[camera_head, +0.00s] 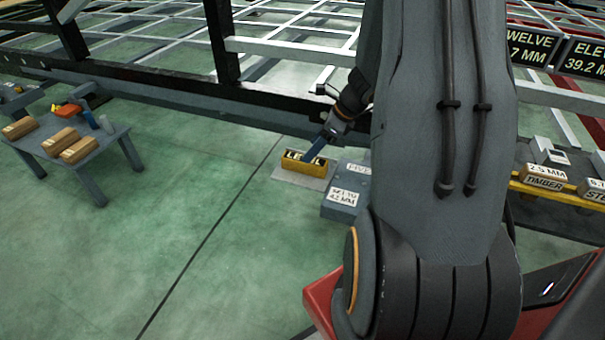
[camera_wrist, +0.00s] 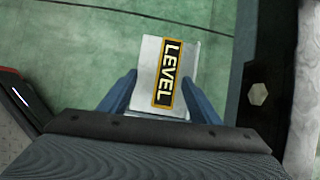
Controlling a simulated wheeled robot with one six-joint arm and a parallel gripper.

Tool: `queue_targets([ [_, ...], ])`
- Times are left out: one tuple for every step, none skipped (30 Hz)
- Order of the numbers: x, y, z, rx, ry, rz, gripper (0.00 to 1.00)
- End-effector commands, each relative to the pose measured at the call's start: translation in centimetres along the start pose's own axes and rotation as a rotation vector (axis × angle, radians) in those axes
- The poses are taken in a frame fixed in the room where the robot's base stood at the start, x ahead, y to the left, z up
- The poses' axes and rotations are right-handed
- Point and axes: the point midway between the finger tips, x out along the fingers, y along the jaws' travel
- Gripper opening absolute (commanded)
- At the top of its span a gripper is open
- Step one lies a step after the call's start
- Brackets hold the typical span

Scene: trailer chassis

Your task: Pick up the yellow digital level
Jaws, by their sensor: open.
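The yellow digital level (camera_head: 303,163) is a yellow block with a dark label reading "LEVEL". It lies on a pale grey plate (camera_head: 315,182) near the middle of the head view. In the wrist view the level (camera_wrist: 168,74) shows its label between my two blue fingers, on the same pale plate (camera_wrist: 147,60). My gripper (camera_head: 314,150) is at the level in the head view, partly in front of its right part. In the wrist view my gripper (camera_wrist: 160,90) is open, with one finger on each side of the level and visible gaps. I cannot tell whether the fingers are at its height.
A grey-blue box (camera_head: 345,195) with white labels stands just right of the level. A small table (camera_head: 75,150) with wooden blocks is at left. A yellow-edged shelf (camera_head: 560,190) is at right. Green floor in front is clear.

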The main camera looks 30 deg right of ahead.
Motion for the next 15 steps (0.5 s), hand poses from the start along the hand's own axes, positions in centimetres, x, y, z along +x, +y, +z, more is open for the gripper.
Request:
queue_targets([
  [0.6, -0.5, -0.5, 0.022, -0.003, -0.006, 0.57],
  [0.8, -0.6, -0.6, 0.032, -0.005, -0.008, 0.57],
  [1.0, -0.8, -0.7, 0.041, -0.007, -0.011, 0.57],
  [1.2, -0.9, -0.7, 0.044, -0.007, -0.012, 0.57],
  [1.5, -0.9, -0.7, 0.046, -0.008, -0.012, 0.57],
  [1.9, -0.9, -0.7, 0.048, -0.008, -0.012, 0.57],
  [2.2, -0.9, -0.7, 0.048, -0.008, -0.012, 0.57],
  [2.6, -0.9, -0.7, 0.047, -0.008, -0.012, 0.57],
  [3.0, -0.9, -0.7, 0.047, -0.008, -0.011, 0.57],
  [3.3, -0.9, -0.7, 0.046, -0.008, -0.011, 0.57],
  [3.5, -0.9, -0.7, 0.046, -0.008, -0.011, 0.57],
  [3.6, -1.0, -0.7, 0.045, -0.008, -0.011, 0.57],
  [3.7, -1.0, -0.7, 0.045, -0.008, -0.011, 0.57],
  [3.8, -1.0, -0.7, 0.045, -0.008, -0.011, 0.57],
  [4.0, -1.1, -0.7, 0.044, -0.008, -0.011, 0.57],
])
